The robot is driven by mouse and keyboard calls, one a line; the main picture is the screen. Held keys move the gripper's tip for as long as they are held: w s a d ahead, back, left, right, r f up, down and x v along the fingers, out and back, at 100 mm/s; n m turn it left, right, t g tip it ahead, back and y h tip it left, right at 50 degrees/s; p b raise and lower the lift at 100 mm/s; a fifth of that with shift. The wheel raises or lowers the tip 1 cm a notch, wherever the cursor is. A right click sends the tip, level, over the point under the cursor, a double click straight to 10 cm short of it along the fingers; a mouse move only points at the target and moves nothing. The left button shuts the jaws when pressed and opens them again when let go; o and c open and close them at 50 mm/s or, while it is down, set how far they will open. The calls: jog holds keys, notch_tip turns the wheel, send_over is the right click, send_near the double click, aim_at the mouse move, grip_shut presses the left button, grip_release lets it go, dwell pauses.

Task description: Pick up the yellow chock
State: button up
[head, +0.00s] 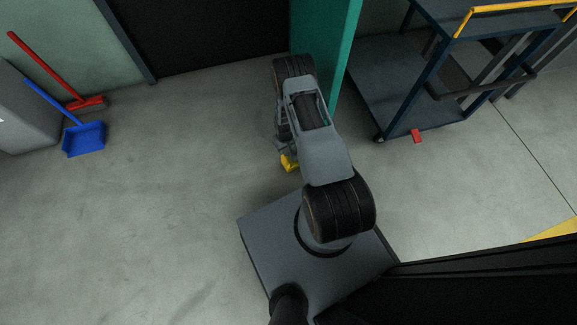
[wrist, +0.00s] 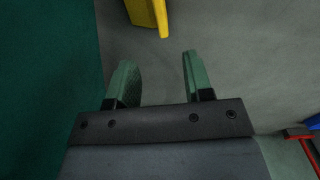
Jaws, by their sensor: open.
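The yellow chock (head: 289,163) lies on the floor beside my arm in the head view, partly hidden by the arm. In the wrist view the yellow chock (wrist: 148,14) is at the top edge, cut off by the frame. It is beyond the fingertips and apart from them. My gripper (wrist: 158,68) is open with green-padded fingers, and nothing is between them. In the head view the gripper is mostly hidden behind my arm.
A teal post (head: 326,45) stands close beside my arm. A blue cart (head: 420,95) is at the right, with a small red block (head: 416,136) by it. A red broom (head: 85,103) and blue dustpan (head: 84,138) are at the left.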

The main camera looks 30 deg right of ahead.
aim_at(285, 159)
notch_tip(285, 159, down, 8)
jog(key=b, duration=0.2)
jog(key=shift+s+b, duration=0.1)
jog(key=shift+b, duration=0.25)
jog(key=shift+f+b, duration=1.55)
jog(key=shift+f, duration=1.1)
jog(key=shift+r, duration=0.1)
grip_shut()
